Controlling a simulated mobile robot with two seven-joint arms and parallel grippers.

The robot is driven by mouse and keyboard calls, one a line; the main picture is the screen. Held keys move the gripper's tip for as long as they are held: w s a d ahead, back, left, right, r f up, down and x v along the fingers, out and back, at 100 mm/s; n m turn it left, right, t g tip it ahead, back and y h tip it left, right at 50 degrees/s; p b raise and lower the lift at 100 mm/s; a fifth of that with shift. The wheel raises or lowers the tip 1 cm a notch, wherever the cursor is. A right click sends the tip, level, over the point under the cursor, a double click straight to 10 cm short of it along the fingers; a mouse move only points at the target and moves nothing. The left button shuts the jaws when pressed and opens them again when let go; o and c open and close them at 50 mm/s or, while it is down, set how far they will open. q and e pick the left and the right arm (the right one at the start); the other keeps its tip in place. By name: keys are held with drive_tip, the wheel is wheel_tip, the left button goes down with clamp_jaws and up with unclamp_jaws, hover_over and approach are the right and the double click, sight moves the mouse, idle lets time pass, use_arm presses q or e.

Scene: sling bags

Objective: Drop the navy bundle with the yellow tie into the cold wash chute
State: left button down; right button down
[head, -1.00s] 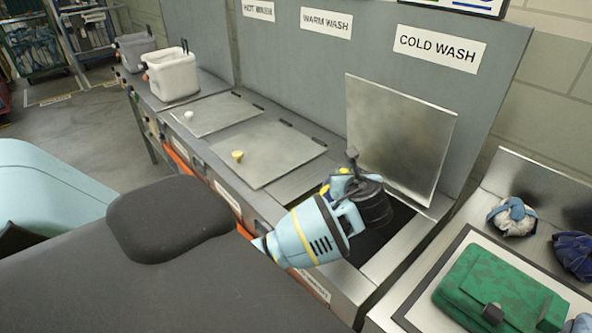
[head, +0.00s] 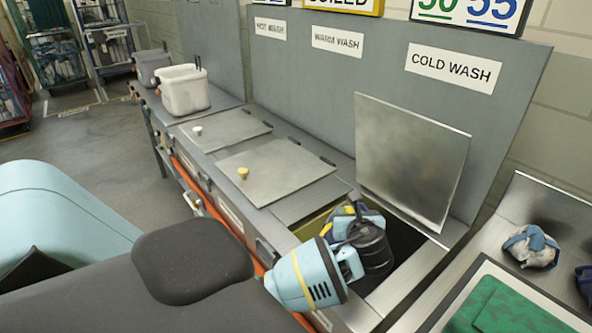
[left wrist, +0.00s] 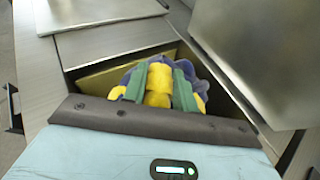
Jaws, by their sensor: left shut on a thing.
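The navy bundle with the yellow tie (left wrist: 158,82) is held between the two green-grey fingers of my left gripper (left wrist: 160,92). In the head view my left gripper (head: 352,228) is over the open cold wash chute (head: 404,246), and it partly hides the bundle (head: 338,214). The chute's steel lid (head: 412,160) stands raised at the back under the COLD WASH sign (head: 453,68). The bundle appears at or just above the mouth; its exact height is hard to tell. My right gripper is not in view.
The lids of the warm wash (head: 275,170) and hot wash (head: 225,128) chutes are closed. A grey-white bundle with a blue tie (head: 531,246) and a green bag (head: 505,308) lie at the right. Two bins stand at the far left, the nearer one white (head: 184,90).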

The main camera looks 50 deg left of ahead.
use_arm(q)
drive_tip(key=shift+f, duration=0.25)
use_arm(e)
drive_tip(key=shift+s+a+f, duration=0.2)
use_arm(q)
drive_tip(key=shift+r, duration=0.15)
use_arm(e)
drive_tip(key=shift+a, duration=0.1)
use_arm(q)
drive_tip(key=c, duration=1)
unclamp_jaws()
drive_tip(key=shift+c, duration=0.2)
drive_tip(key=v, duration=0.6)
drive_tip(key=shift+s+d+r+p, duration=0.2)
drive_tip(key=shift+d+p, duration=0.05)
drive_tip(key=shift+p, duration=0.15)
drive_tip(key=shift+s+d+r, duration=0.1)
drive_tip(key=shift+s+d, duration=0.25)
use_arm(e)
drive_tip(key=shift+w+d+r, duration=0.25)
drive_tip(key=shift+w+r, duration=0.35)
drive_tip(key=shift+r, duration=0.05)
